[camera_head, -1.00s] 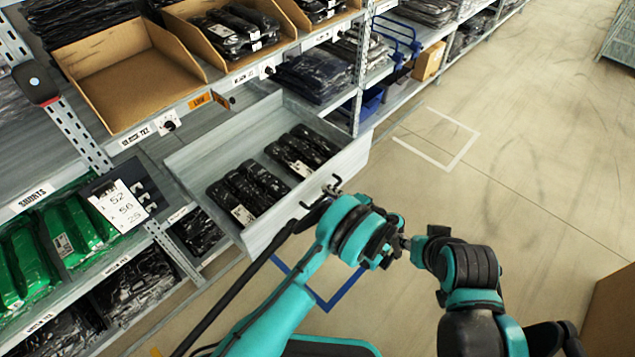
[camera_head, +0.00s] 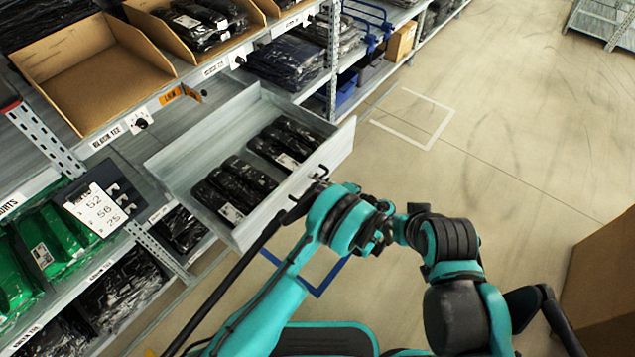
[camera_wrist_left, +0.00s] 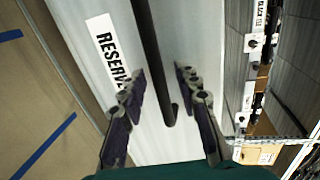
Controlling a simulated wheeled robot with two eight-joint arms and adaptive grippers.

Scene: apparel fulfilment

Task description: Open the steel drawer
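The steel drawer (camera_head: 205,148) sticks well out of the shelf rack in the head view, with dark packaged garments inside. My left gripper (camera_head: 318,180) is at the outside of the drawer front, by its handle. In the left wrist view, the drawer front carries a white label reading "RESERVE", partly covered by a finger. The dark bar handle (camera_wrist_left: 149,45) runs down between the two fingers of my left gripper (camera_wrist_left: 164,84). The fingers are apart, with a visible gap on each side of the bar.
The rack holds cardboard bins (camera_head: 97,75) above the drawer and green packages (camera_head: 55,240) at lower left. A large brown box (camera_head: 600,280) stands at the right. Open floor (camera_head: 500,130) lies beyond the drawer.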

